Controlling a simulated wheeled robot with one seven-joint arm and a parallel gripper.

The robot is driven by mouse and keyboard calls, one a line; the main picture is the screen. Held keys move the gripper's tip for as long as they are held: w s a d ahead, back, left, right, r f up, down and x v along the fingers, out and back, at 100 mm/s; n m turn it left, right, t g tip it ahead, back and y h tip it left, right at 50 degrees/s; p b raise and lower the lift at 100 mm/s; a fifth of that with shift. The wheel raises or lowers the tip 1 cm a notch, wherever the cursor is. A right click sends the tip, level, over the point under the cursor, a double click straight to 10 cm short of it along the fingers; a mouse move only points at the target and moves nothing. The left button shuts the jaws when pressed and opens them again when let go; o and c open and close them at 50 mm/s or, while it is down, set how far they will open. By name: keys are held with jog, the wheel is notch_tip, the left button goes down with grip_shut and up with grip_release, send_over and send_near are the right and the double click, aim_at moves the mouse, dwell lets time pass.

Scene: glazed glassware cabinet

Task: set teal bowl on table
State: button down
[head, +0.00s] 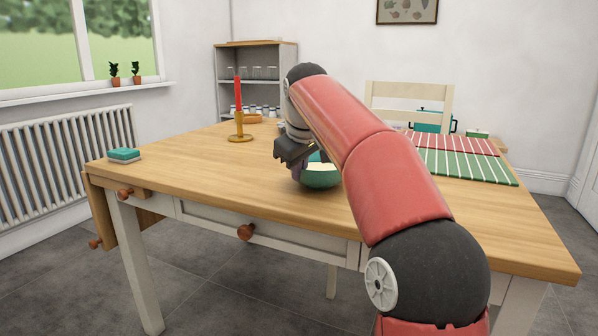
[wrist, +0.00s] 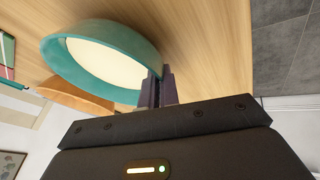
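The teal bowl (head: 322,174), with a cream inside, shows beside my forearm in the head view, partly hidden by the arm. It also shows large in the wrist view (wrist: 60,75), with its rim between the fingers. My gripper (head: 298,172) is at the bowl's left rim; in the wrist view its fingers (wrist: 161,88) are close together with the rim pinched between them. The bowl is over the wooden table (head: 230,175), low at its surface. I cannot tell whether its base touches the wood.
A red candle in a holder (head: 239,125) stands behind left, and a teal sponge (head: 124,154) lies at the left corner. Red and green striped mats (head: 465,165) lie right. An orange-brown object (wrist: 75,97) is near the bowl. The table's front left is clear.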

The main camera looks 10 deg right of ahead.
jog(key=c, duration=2.1)
grip_release()
jog(key=shift+f, duration=0.15)
jog(key=o, duration=0.5)
jog(key=shift+c, duration=0.2)
jog(key=shift+r, duration=0.3)
jog(key=p+v, duration=0.3)
jog(key=v, duration=0.8)
jog(key=shift+s+r+p, duration=0.15)
jog(key=shift+r+p, duration=0.2)
